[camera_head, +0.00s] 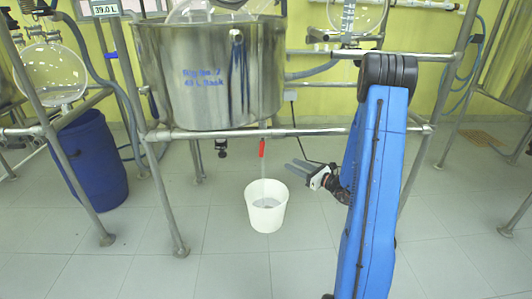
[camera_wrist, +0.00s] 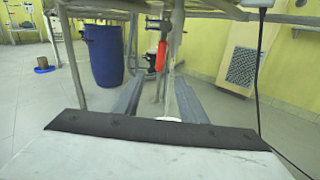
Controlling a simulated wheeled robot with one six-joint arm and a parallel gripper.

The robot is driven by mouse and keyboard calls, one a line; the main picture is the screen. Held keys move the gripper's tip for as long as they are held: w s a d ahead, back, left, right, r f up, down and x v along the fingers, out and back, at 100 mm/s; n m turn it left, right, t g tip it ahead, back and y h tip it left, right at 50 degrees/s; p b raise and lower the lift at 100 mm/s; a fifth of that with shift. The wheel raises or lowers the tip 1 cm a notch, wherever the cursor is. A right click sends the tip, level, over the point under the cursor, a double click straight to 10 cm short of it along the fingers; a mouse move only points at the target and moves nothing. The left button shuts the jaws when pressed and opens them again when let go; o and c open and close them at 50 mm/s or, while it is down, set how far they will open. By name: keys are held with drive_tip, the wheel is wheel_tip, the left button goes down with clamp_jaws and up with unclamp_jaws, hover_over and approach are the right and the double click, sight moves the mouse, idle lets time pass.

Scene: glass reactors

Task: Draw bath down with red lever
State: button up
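The steel bath (camera_head: 212,75) stands in a tubular frame, with blue lettering on its side. The red lever (camera_head: 262,148) hangs downward under the bath's front rail. It also shows in the wrist view (camera_wrist: 161,56), upright and just beyond the fingers. A thin clear stream runs from below the lever into a white bucket (camera_head: 266,219) on the floor, which holds some liquid. My gripper (camera_head: 291,168) is to the right of the lever and slightly lower, apart from it. Its two fingers (camera_wrist: 158,84) are spread with nothing held between them.
A readout (camera_head: 105,8) at the upper left shows 39.0 L. A blue drum (camera_head: 92,160) stands on the left floor. Frame legs (camera_head: 160,190) and the front rail (camera_head: 210,134) surround the lever. Floor in front of the bucket is clear.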

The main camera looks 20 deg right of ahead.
sight(262, 145)
drive_tip(key=x, duration=1.7)
drive_tip(key=shift+w, duration=0.15)
clamp_jaws()
